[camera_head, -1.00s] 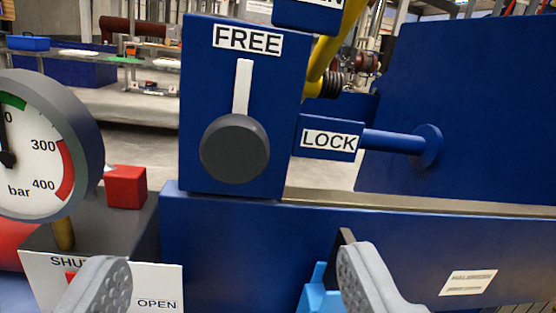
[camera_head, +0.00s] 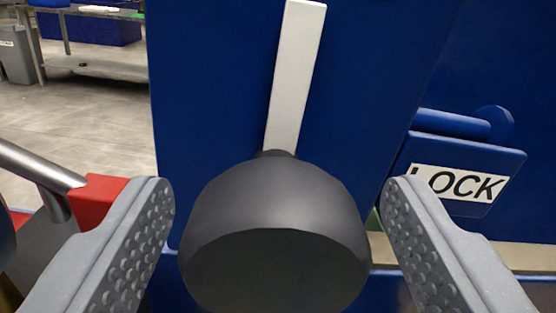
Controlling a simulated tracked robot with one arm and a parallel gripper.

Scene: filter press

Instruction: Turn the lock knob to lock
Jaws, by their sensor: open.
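The lock knob (camera_head: 275,235) is a dark grey round knob on a blue panel (camera_head: 215,90). It fills the lower middle of the view. Its white pointer (camera_head: 296,75) points up, tilted slightly right at the top. The LOCK label (camera_head: 458,187) is on a blue plate to the right of the knob. The FREE label is out of view now. My gripper (camera_head: 282,220) is open, with one grey studded finger on each side of the knob. Gaps show between both fingers and the knob, so neither appears to touch it.
A red block (camera_head: 97,198) and a metal lever (camera_head: 45,170) are at the left, close to my left finger. A blue rod (camera_head: 450,124) is behind the LOCK plate. A workbench (camera_head: 85,70) stands far back at the left over open floor.

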